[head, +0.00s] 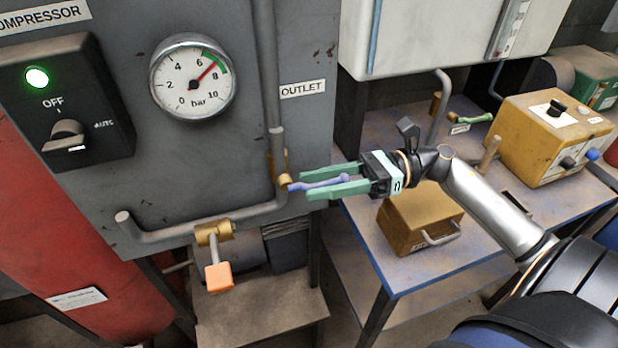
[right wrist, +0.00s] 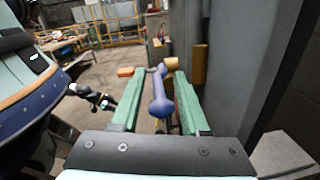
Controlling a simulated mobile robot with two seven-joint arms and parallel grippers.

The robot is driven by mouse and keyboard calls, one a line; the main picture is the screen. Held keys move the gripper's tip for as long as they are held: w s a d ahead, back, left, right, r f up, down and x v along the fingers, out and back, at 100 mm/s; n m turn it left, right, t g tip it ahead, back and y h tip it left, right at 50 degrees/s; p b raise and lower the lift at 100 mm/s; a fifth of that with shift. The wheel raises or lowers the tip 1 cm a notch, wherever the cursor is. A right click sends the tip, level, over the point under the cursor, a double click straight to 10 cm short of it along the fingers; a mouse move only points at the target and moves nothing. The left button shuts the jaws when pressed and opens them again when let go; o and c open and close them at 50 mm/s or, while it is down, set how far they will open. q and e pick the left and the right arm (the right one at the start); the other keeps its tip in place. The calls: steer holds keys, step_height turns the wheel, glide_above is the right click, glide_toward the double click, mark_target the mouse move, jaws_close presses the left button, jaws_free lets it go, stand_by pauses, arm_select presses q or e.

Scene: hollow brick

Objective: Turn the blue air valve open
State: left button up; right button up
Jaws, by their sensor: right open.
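The blue air valve lever (head: 322,184) sticks out to the right from a brass fitting (head: 284,182) on the grey pipe below the OUTLET label. It lies roughly level. My right gripper (head: 305,186) has its green fingers open, one on each side of the lever, pointing left at the fitting. In the right wrist view the lever (right wrist: 161,102) runs between the two open fingers (right wrist: 159,74), its rounded near end facing the palm. A gap shows on both sides, but I cannot tell whether either finger touches it. My left gripper is not in the head view.
An orange-handled valve (head: 218,276) hangs on the lower pipe. The grey compressor panel (head: 200,150) carries a gauge (head: 193,77) and a switch box (head: 66,100) with a lit green lamp. Right of it, a table (head: 400,262) bears yellow boxes and a green-levered valve (head: 478,118).

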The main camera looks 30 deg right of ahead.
steer(key=shift+x, duration=1.05)
steer(key=shift+d, duration=0.1)
jaws_close()
stand_by(0.6)
